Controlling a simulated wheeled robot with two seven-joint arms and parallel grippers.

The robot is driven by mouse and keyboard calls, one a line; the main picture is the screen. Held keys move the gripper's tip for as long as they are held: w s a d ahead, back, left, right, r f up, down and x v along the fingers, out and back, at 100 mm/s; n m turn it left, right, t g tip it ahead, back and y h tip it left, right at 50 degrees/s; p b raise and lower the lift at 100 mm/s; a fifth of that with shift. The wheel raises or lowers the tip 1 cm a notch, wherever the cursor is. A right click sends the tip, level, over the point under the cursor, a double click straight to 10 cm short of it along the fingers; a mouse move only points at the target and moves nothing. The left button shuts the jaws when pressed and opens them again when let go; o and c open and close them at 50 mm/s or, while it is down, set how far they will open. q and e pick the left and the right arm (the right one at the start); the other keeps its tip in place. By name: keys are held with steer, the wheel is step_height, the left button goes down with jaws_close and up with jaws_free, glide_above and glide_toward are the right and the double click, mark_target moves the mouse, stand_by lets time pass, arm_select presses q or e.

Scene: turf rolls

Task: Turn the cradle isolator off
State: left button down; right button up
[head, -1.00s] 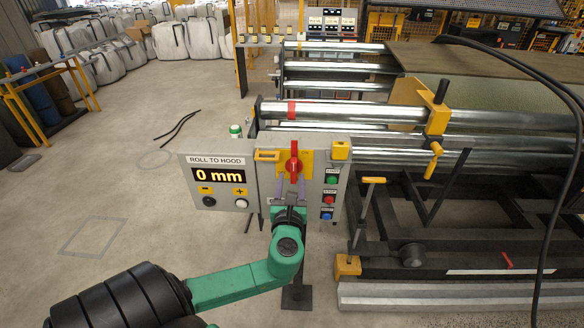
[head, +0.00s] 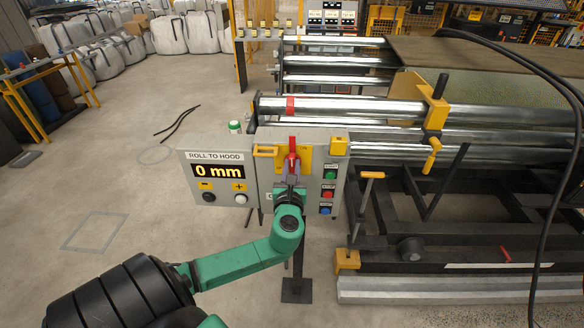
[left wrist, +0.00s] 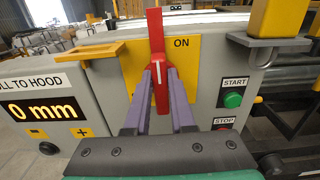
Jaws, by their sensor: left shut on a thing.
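The cradle isolator's red handle (head: 292,150) stands upright on a yellow plate at the top of the grey control box (head: 265,190). In the left wrist view the handle (left wrist: 155,32) points up, beside the word ON on the yellow plate (left wrist: 185,62). My left gripper (head: 291,175) is in front of the box. Its purple fingers (left wrist: 160,76) are shut on the handle's lower part, one on each side. The fingers hide part of the plate, so any lettering there is hard to read. My right gripper is not in view.
A display (head: 217,172) reading 0 mm sits left of the handle. The green START button (left wrist: 232,100) and red STOP button are close on the right. Yellow brackets (left wrist: 80,54) jut out on both sides. Metal rollers (head: 350,108) lie behind.

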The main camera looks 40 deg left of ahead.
arm_select(q)
steer(key=shift+f+n, duration=0.1)
steer(key=shift+n, duration=0.3)
steer(key=n+b, duration=0.2)
steer(key=n, duration=0.1)
steer(key=shift+s+a+f+n, duration=0.15)
steer(key=shift+a+n, duration=0.05)
steer(key=shift+n, duration=0.1)
steer(key=shift+s+a+f+n+b, duration=0.15)
steer(key=shift+n+b, duration=1.2)
steer(key=shift+n, duration=0.85)
steer(key=shift+a+f+n+b, duration=0.15)
steer(key=shift+n+b, duration=1.25)
steer(key=shift+n, duration=0.8)
steer(key=shift+s+f+n+b, duration=0.15)
steer(key=shift+n+b, duration=1.2)
steer(key=shift+n, duration=0.85)
steer(key=shift+w, duration=0.1)
steer(key=c, duration=0.8)
jaws_free()
steer(key=shift+o, duration=0.2)
